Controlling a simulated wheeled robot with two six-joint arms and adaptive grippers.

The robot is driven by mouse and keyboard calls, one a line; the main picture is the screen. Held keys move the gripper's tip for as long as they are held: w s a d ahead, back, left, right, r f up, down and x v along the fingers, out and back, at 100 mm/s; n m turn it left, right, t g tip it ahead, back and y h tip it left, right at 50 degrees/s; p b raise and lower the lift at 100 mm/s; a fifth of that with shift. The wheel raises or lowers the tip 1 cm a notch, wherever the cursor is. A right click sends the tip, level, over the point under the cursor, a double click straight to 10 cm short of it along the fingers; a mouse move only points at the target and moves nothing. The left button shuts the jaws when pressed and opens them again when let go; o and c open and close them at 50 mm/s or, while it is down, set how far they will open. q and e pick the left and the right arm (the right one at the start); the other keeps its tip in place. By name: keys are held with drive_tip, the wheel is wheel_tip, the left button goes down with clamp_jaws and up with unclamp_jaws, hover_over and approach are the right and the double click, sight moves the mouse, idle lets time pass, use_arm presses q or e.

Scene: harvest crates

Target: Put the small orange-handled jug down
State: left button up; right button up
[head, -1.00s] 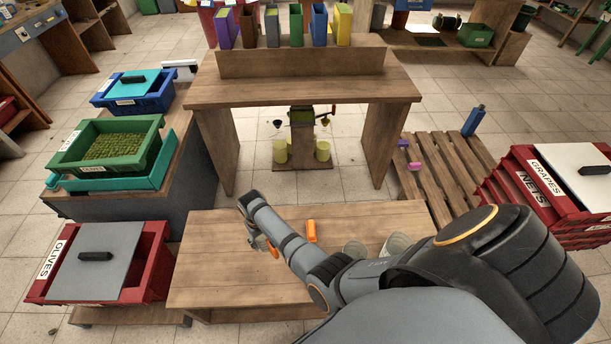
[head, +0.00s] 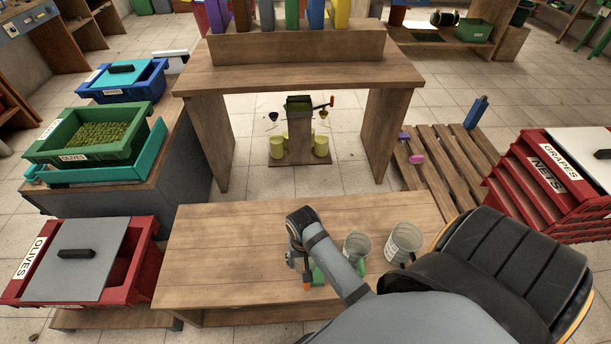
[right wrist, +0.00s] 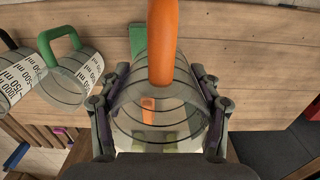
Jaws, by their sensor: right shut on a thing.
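The small orange-handled jug is clear with dark rings, and its orange handle (right wrist: 163,45) stands toward the camera in the right wrist view. My right gripper (right wrist: 160,112) is shut on the jug's clear body, one finger on each side. In the head view my right gripper (head: 300,264) is over the near part of the low wooden table (head: 215,250), and a bit of orange handle (head: 307,287) shows below it. The jug's body is mostly hidden there, and I cannot tell whether its base touches the table. My left gripper is not in view.
Two larger clear jugs (head: 357,246) (head: 404,242) stand right of my gripper. One has a green handle (right wrist: 62,45). A green piece (head: 317,273) shows beside my gripper. An orange piece (right wrist: 148,103) shows through the held jug. The table's left part is clear.

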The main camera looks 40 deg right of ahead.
drive_tip(key=w+f+b, duration=0.1)
drive_tip(key=w+f, duration=0.2)
drive_tip(key=w, duration=0.1)
drive_tip(key=w+a+f+b, duration=0.1)
drive_tip(key=w+f+b, duration=0.1)
drive_tip(key=w, duration=0.3)
drive_tip(key=w+f+b, duration=0.1)
drive_tip(key=w+f, duration=0.3)
drive_tip(key=shift+w+a+f, duration=0.25)
drive_tip(key=shift+a+f, duration=0.05)
drive_tip(key=shift+f, duration=0.1)
drive_tip(key=shift+f+b, duration=0.55)
drive_tip(key=shift+f, duration=1)
drive_tip(key=shift+f, duration=0.15)
drive_tip(key=o, duration=1.2)
drive_tip(key=shift+c, duration=0.2)
